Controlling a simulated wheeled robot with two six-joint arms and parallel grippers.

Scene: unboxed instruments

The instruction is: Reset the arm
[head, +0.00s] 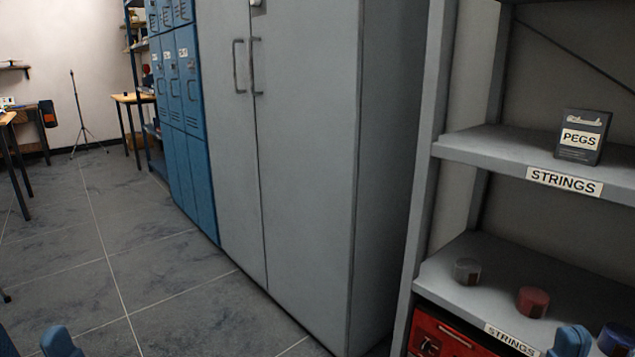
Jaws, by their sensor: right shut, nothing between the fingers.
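Only a blue part at my right gripper (571,343) shows, at the bottom edge in front of the lower shelf. It is shut and holds nothing; most of it is cut off by the frame. At the bottom left corner, blue parts of my left arm show over the floor; its gripper jaws are not in view.
A grey shelf rack (467,150) at the right holds a dark PEGS box (582,137). Its lower shelf holds grey (467,271), red (532,302) and blue (616,338) round items above a red case (445,338). A tall grey cabinet (305,150) stands mid-view. The left floor is mostly clear.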

